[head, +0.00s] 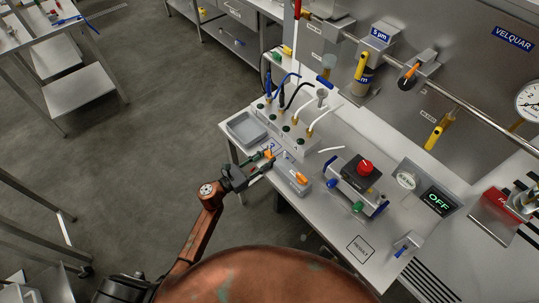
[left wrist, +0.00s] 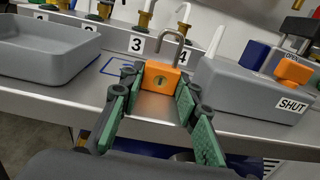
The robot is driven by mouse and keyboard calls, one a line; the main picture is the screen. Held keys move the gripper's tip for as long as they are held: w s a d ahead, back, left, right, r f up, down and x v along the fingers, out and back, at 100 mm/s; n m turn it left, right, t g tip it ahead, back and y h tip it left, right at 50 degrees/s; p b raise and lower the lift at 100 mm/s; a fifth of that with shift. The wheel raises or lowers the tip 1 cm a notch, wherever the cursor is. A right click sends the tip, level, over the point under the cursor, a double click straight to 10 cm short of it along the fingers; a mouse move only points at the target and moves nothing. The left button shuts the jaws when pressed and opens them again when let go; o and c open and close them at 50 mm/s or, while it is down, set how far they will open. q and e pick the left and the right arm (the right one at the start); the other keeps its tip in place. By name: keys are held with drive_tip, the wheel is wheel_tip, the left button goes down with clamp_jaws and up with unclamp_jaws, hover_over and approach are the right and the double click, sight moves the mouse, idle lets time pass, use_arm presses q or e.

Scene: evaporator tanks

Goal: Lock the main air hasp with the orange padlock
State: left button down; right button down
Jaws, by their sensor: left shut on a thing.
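My left gripper (head: 261,165) is at the front edge of the bench. It is shut on the orange padlock (left wrist: 160,76). In the left wrist view the padlock sits upright between the green fingers (left wrist: 157,90), keyhole facing the camera and metal shackle up. The padlock shows small in the head view (head: 268,153). Just right of the gripper is a grey box with an orange handle (head: 299,177). In the left wrist view the orange handle (left wrist: 293,71) sits near the words OPEN and SHUT. I cannot make out the main air hasp for certain. My right gripper is not in view.
A grey tray (left wrist: 45,45) lies left of the gripper. A numbered manifold (head: 285,130) with hoses stands behind it. A box with a red knob (head: 365,167) and an OFF display (head: 438,201) stand to the right. A pipe with valves runs along the back panel.

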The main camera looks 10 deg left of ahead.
use_arm(q)
drive_tip(key=shift+r, duration=0.1)
drive_tip(key=shift+r+p, duration=0.7)
drive_tip(key=shift+r, duration=0.45)
drive_tip(key=shift+r+p, duration=0.45)
drive_tip(key=shift+r, duration=0.35)
drive_tip(key=shift+r, duration=0.15)
wheel_tip(320, 180, up, 7)
drive_tip(key=p, duration=0.4)
drive_tip(key=s+f+n+t+y+b, duration=0.2)
drive_tip(key=s+f+n+t+y, duration=0.15)
drive_tip(key=s, duration=0.65)
drive_tip(key=s+a+r+n+y+b, duration=0.2)
drive_tip(key=s+a+r+n+y, duration=0.2)
drive_tip(key=s+a+y, duration=0.2)
drive_tip(key=s+y, duration=0.2)
drive_tip(key=s, duration=0.1)
drive_tip(key=shift+s+a+r+t, duration=0.2)
drive_tip(key=shift+a+r+t, duration=0.1)
drive_tip(key=shift+r+t, duration=0.1)
